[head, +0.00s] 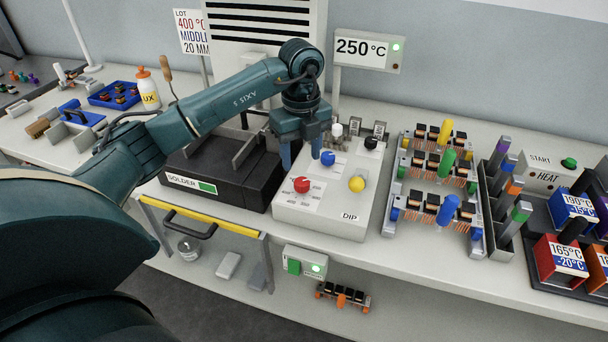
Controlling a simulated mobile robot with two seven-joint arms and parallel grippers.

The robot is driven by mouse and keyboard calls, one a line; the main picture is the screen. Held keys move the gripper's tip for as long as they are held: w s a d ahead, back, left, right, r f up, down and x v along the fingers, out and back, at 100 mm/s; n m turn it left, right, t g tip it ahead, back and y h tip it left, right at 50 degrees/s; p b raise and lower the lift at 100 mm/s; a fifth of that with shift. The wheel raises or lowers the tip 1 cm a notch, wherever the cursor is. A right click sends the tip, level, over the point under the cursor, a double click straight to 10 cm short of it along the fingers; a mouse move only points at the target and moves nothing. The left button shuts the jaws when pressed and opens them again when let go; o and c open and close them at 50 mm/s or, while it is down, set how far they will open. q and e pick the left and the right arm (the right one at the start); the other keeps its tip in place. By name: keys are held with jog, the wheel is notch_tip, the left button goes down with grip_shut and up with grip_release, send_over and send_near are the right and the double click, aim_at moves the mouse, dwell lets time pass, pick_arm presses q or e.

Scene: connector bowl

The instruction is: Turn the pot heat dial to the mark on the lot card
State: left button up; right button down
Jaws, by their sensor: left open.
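The lot card (190,32) at the back left reads "400 °C", "MIDDLE" and "20 MM"; my arm partly hides its lower right. The display (363,49) reads 250 °C with a green lamp. A red dial (302,185) with marks around it sits at the front left of the white DIP box (318,215); I take it as the pot heat dial. The black solder pot (215,185) stands left of the box. My left gripper (301,153) is open, fingers down, behind the red dial and apart from it. My right gripper is not in view.
A blue knob (328,158), a yellow knob (357,184) and a black knob (371,143) also stand on the DIP box. Racks of connectors (436,205) stand to its right. A handle with a yellow bar (205,217) is at the bench's front edge.

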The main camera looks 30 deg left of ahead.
aim_at(302, 181)
pick_arm(q)
notch_tip(302, 181, down, 6)
jog(key=shift+f, duration=0.55)
jog(key=shift+d, duration=0.1)
jog(key=shift+c, duration=0.5)
jog(key=c, duration=0.9)
jog(key=shift+o, duration=0.2)
